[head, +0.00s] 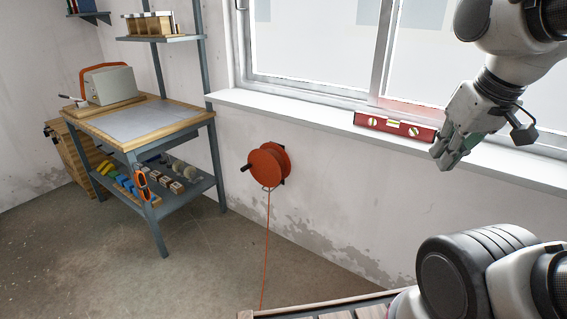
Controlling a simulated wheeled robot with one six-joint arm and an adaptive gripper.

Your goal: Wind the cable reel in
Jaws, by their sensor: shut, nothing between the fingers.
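An orange cable reel (266,166) is mounted on the wall below the window sill. Its dark crank handle (245,168) sticks out at the left side of the reel. My gripper (440,163) is at the upper right, in front of the window sill. It is shut and empty, well to the right of the reel and apart from it.
A red spirit level (395,125) lies on the white sill (290,112), close to my gripper. A workbench (180,122) with a grey-white machine (110,85) stands at the left. A wooden surface (325,311) edges the bottom. The wall between the reel and my gripper is clear.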

